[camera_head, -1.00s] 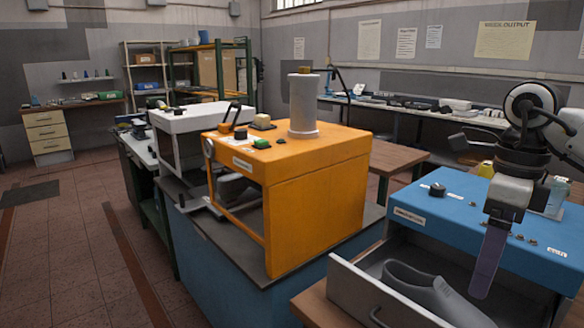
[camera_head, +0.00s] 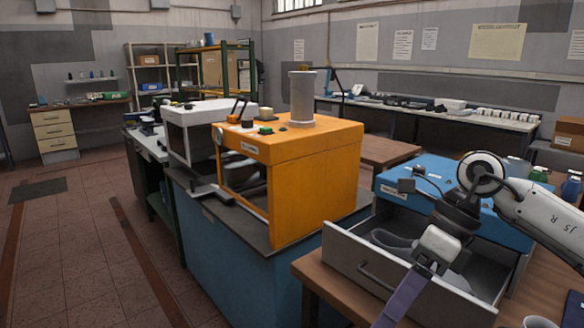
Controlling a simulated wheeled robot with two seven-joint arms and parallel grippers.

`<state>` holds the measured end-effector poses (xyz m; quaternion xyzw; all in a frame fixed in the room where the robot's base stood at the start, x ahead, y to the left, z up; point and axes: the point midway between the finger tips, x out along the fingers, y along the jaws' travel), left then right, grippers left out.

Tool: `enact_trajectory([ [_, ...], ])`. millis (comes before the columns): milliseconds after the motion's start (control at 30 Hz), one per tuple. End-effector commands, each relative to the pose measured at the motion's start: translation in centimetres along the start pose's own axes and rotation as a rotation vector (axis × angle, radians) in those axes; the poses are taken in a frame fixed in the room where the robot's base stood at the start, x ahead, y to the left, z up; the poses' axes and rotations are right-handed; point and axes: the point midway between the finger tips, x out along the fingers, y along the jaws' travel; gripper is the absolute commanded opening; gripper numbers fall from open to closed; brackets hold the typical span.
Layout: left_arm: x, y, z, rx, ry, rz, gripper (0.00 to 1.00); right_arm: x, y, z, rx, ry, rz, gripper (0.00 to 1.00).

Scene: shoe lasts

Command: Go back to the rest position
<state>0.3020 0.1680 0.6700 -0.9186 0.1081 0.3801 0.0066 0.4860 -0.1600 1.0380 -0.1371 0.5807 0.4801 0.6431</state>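My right arm comes in from the right, and its gripper (camera_head: 404,298) hangs in front of the open drawer. The purple-grey finger points down and to the left. I see the fingers edge-on, so I cannot tell whether they are open or shut, and I see nothing held. A grey shoe last (camera_head: 392,239) lies inside the pulled-out drawer (camera_head: 362,264) of the blue machine (camera_head: 412,182). My arm hides part of the drawer. My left gripper is not in view.
An orange machine (camera_head: 309,180) with a grey cylinder on top stands left of the drawer on a blue base. A wooden table (camera_head: 326,278) lies under the blue machine. A white machine (camera_head: 200,115) stands further back. The tiled floor (camera_head: 80,240) at left is clear.

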Motion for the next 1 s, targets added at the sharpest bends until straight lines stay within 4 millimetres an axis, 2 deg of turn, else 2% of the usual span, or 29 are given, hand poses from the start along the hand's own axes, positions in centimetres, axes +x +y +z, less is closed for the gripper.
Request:
enact_trajectory([
  [33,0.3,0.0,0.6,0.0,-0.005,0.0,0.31,2.7,1.3,0.8,-0.003,-0.043,0.078,0.8],
  [100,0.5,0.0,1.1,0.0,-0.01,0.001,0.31,5.9,3.9,2.6,0.005,-0.134,0.209,0.8],
  [200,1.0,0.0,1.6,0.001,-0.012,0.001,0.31,9.5,8.3,5.5,0.064,-0.301,0.436,0.8],
  [333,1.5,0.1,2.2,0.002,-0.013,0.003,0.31,11.3,12.5,8.9,0.229,-0.528,0.729,0.8],
  [433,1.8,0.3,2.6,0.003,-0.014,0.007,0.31,11.4,13.5,10.7,0.419,-0.697,0.934,0.8],
  [500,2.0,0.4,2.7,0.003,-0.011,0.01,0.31,11.3,12.8,11.5,0.584,-0.808,1.066,0.8],
  [567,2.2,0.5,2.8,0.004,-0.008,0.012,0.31,11.4,11.3,11.6,0.744,-0.899,1.165,0.8],
  [667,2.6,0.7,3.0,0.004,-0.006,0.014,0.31,12.4,7.7,10.7,1.048,-1.034,1.305,0.8],
  [733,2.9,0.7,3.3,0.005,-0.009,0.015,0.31,14.1,4.4,9.0,1.284,-1.116,1.376,0.8],
  [867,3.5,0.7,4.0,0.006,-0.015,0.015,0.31,19.3,-1.4,3.4,1.762,-1.23,1.446,0.8],
  [900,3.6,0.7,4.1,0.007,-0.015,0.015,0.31,21.1,-2.7,1.4,1.902,-1.251,1.451,0.8],
  [967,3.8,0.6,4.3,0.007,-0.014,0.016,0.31,24.0,-4.2,-1.9,2.104,-1.273,1.443,0.8],
  [1000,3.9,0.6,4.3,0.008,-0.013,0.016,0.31,25.9,-4.9,-4.2,2.236,-1.281,1.43,0.8],
])
